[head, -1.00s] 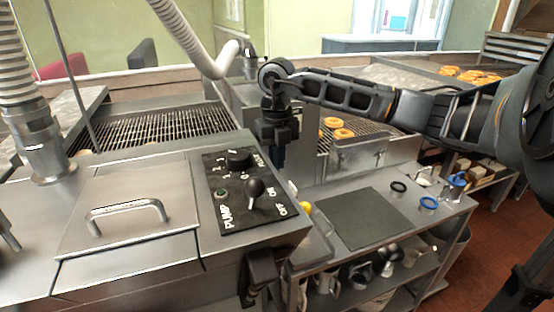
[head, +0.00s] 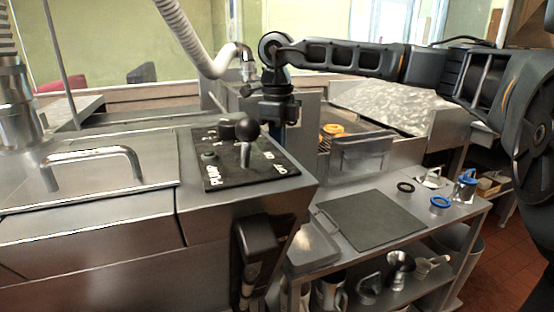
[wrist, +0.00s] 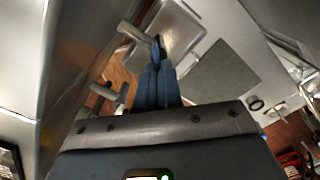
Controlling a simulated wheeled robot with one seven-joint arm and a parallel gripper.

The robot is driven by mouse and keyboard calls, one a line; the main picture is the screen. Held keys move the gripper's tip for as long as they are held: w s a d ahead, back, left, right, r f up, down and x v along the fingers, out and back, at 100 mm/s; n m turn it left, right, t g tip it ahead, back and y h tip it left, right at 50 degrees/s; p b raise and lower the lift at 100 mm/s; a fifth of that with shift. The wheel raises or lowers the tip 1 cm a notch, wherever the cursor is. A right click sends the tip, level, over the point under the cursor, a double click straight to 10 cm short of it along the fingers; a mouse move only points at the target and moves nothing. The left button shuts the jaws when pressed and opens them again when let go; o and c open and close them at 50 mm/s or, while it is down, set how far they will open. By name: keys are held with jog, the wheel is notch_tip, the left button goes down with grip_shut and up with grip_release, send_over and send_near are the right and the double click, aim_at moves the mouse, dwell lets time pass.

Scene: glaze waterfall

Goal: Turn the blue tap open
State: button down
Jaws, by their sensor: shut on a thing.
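My gripper (head: 279,128) points down behind the far right corner of the steel machine in the head view, its lower end partly hidden. In the wrist view its blue fingers (wrist: 157,84) are close together at the end of a grey metal lever (wrist: 138,36). They are shut on what seems to be the blue tap's handle. The blue of the tap and of the fingers is hard to tell apart here. A second grey T-shaped handle (wrist: 106,92) stands to the left of the fingers. The tap's body is hidden in the head view.
The machine's black control panel (head: 238,160) with knobs is close to my gripper, and a pale hose (head: 190,40) hangs behind. A steel side table with a dark mat (head: 370,219), a blue ring (head: 440,203) and a black ring (head: 405,187) stands to the right.

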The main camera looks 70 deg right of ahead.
jog(key=n+b, duration=0.1)
jog(key=n, duration=0.1)
jog(key=n+b, duration=0.2)
jog(key=n, duration=0.1)
jog(key=shift+w+d+n+b, duration=0.1)
jog(key=shift+d+n+b, duration=0.2)
jog(key=shift+b, duration=0.1)
dwell(0.3)
jog(key=c, duration=1.3)
grip_release()
jog(key=shift+r, duration=0.1)
notch_tip(320, 180, up, 8)
